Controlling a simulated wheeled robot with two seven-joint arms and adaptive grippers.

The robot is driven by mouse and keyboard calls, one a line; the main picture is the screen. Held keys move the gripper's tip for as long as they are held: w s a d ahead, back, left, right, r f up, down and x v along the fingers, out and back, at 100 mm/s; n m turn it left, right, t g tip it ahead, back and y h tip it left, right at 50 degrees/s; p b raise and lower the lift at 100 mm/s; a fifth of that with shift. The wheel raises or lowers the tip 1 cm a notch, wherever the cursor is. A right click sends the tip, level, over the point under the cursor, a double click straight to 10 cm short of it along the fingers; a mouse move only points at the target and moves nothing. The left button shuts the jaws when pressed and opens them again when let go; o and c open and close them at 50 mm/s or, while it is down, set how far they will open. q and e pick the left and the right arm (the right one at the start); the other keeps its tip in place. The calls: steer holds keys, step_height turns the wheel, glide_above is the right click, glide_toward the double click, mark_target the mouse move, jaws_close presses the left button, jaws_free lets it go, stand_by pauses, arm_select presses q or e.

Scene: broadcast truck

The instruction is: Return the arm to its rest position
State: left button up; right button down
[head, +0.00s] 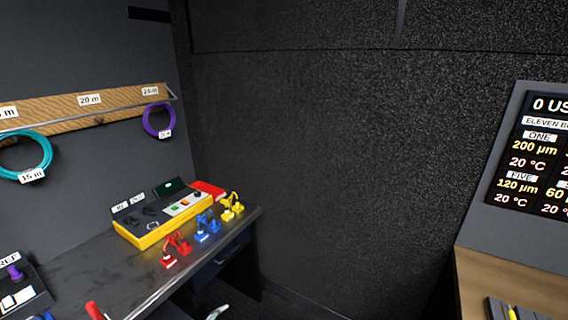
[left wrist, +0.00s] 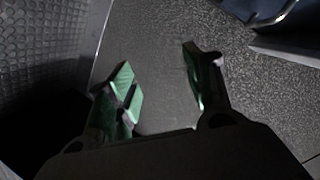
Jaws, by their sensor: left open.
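My left gripper (left wrist: 163,80) shows in the left wrist view with its two green-padded fingers spread apart. Nothing is between the fingers. Behind them is a dark grey speckled surface. In the head view neither gripper can be made out; only a small pale curved piece (head: 218,312) shows at the bottom edge, and I cannot tell what it is. My right gripper is in neither view.
A dark bench (head: 95,275) at left carries a yellow tester box (head: 165,218) and red, blue and yellow clip-like items near its edge. Cable coils (head: 158,121) hang on a wall rail. A display panel (head: 535,150) stands right above a wooden desk (head: 500,275).

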arm_select(q)
steer(key=s+a+f+n+g+y, duration=0.2)
steer(key=s+a+f+n+y, duration=0.15)
steer(key=s+f, duration=0.65)
steer(key=s+a+f+n+g+y, duration=0.2)
steer(key=s+a+f+n, duration=0.25)
steer(key=s+f, duration=0.55)
steer(key=s+f+n+g, duration=0.1)
steer(key=s+f+g, duration=0.1)
steer(key=s, duration=0.8)
steer(key=s+a+f+n+g+y, duration=0.1)
steer(key=s+f, duration=0.4)
steer(key=s, duration=0.6)
steer(key=s+a+f+n+g+y, duration=0.1)
steer(key=s+f+g, duration=0.3)
steer(key=s, duration=0.6)
steer(key=shift+s+n, duration=0.15)
steer(key=shift+n, duration=0.45)
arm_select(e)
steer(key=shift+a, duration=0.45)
